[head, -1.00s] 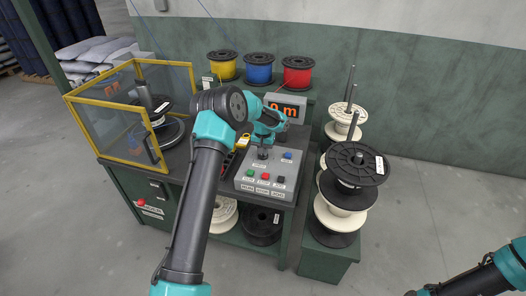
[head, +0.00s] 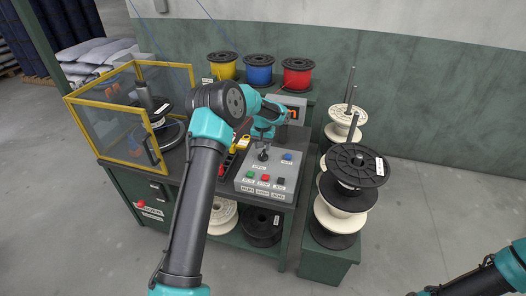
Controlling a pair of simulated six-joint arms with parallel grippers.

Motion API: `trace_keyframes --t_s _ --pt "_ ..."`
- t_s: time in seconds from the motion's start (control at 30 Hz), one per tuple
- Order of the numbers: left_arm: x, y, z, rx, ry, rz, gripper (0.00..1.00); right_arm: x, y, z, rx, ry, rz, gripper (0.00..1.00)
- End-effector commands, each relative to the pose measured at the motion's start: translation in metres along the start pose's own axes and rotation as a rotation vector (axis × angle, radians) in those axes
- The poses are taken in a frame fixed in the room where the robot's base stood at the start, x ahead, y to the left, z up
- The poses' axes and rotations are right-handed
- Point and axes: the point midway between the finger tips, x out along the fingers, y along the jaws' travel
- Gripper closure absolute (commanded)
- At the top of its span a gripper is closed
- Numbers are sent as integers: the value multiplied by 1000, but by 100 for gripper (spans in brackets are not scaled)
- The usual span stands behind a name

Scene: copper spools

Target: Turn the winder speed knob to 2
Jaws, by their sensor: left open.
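The grey control panel (head: 246,184) sits on the front right of the green bench. The black speed knob (head: 263,155) stands on its upper left part, and its setting is too small to read. My left gripper (head: 263,144) points down just above the knob, with its jaws open. The arm partly hides the gripper, and I cannot tell whether the fingers touch the knob. A blue button (head: 287,156) lies right of the knob. Green, red and black buttons line the panel's front. My right arm shows at the lower right, but its gripper is out of frame.
A yellow-framed guard (head: 130,66) encloses the winder at the left. Yellow, blue (head: 260,69) and red spools stand behind the display (head: 291,103). Stacked black and white spools (head: 353,165) stand close on the right. The floor at the right is clear.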

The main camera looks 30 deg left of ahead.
Motion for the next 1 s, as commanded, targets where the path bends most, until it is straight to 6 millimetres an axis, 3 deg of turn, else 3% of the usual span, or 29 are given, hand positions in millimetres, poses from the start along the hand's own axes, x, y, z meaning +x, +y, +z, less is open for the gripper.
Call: trace_keyframes --t_s 0.6,0.8,1.0 --pt "-117 1 0 1 2 1 60 0 0 0 0 0 0 100" --pt "-134 0 0 1 1 1 60 0 0 0 0 0 0 100" --pt "-136 0 0 1 0 1 60 0 0 0 0 0 0 100"
